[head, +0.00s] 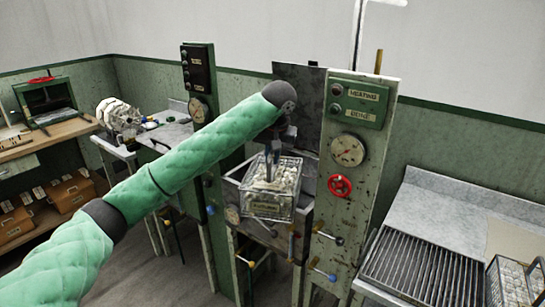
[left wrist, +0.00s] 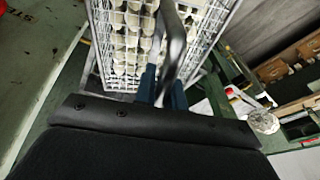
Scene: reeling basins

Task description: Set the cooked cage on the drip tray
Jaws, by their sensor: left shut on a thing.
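A wire cage (head: 268,208) full of pale cocoons hangs upright from my left gripper (head: 272,150), over or just in front of the metal basin. My left gripper is shut on the cage's handle. In the left wrist view the blue-grey fingers (left wrist: 162,86) close on a dark handle bar, with the wire cage (left wrist: 105,45) and its rows of cocoons beyond. The drip tray (head: 420,268), a slatted metal rack, lies at the lower right of the head view, well apart from the cage. My right gripper is not in view.
A second wire cage (head: 512,283) with pale contents stands right of the slatted rack. A green control post (head: 350,170) with a gauge and red valve wheel (head: 340,185) stands between basin and rack. The grey counter (head: 435,215) behind the rack is mostly clear.

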